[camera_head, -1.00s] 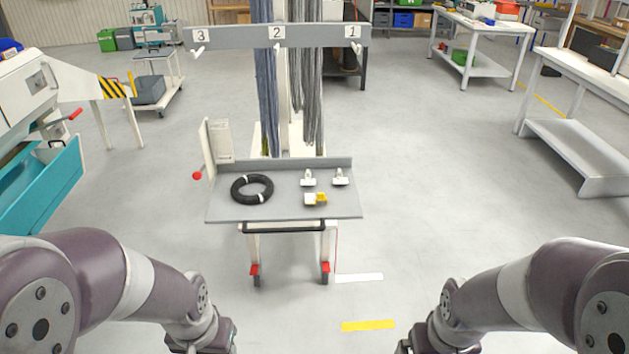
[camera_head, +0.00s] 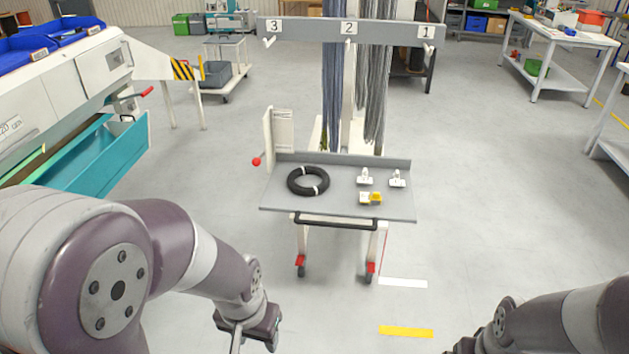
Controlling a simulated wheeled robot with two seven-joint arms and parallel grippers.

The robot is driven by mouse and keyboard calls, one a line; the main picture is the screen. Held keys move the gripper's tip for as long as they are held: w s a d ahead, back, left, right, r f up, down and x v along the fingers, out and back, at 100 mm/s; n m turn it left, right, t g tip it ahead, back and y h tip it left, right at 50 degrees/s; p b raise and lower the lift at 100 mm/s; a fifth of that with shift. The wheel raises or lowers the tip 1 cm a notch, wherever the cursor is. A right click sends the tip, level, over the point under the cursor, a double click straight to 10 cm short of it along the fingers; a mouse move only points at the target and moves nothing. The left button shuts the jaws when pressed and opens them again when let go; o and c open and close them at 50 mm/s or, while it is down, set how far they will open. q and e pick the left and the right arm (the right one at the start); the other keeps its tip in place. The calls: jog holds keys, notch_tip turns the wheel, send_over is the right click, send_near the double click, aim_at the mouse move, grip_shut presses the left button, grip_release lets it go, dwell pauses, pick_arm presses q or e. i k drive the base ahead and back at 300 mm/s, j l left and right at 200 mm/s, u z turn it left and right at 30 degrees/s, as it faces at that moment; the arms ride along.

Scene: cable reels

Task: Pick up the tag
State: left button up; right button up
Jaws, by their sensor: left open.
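A grey cart top (camera_head: 330,206) stands ahead of me in the middle of the view. On it lie a black cable coil (camera_head: 294,186) with white bands, two small white pieces (camera_head: 365,177) (camera_head: 397,179) and a small yellow-and-white piece (camera_head: 370,199). Which of these small pieces is the tag, I cannot tell at this size. My left gripper (camera_head: 252,343) is open at the bottom edge, in front of the cart and well short of it, its tips partly cut off. My right arm (camera_head: 540,325) shows at the bottom right; its gripper is out of view.
Grey cables (camera_head: 374,95) hang behind the cart from a rail (camera_head: 310,30) numbered 3, 2, 1. A white panel (camera_head: 283,130) and a red knob (camera_head: 256,161) stand at its left edge. A machine with a teal drawer (camera_head: 100,160) is at left. The floor right of the cart is clear.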

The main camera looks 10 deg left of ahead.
aim_at(364, 178)
jog(key=i+l, duration=0.25)
jog(key=i, duration=0.2)
jog(key=i+l, duration=0.25)
jog(key=i, duration=0.25)
jog(key=i+l, duration=0.25)
jog(key=i, duration=0.2)
jog(key=i+l, duration=0.25)
jog(key=i, duration=0.2)
jog(key=i+l, duration=0.25)
jog(key=i, duration=0.25)
